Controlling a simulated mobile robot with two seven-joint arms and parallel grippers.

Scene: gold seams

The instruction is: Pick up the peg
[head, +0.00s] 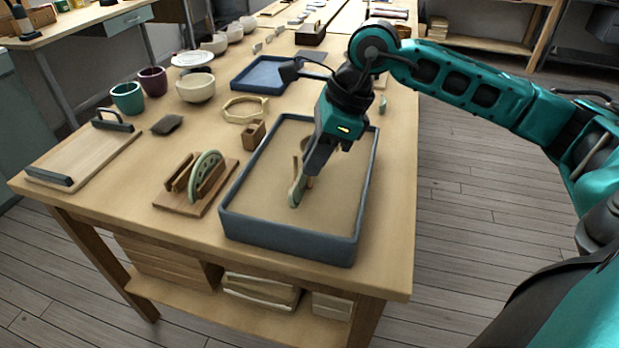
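A thin brown wooden piece (296,166), which looks like the peg, stands roughly upright in the sand-filled blue-grey tray (290,243). A pale green shard (295,194) stands tilted in the sand just in front of it. My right gripper (308,172) points down into the tray, close beside both pieces. Its fingers partly hide this spot, so I cannot tell whether they touch or hold anything. My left gripper is not in view.
Left of the tray is a wooden rack (181,207) with a green plate piece. A small wooden block (253,134), a wooden ring (245,109), bowls (196,88), cups (127,98) and a handled board (85,158) stand beyond. An empty-looking blue tray (262,74) lies behind.

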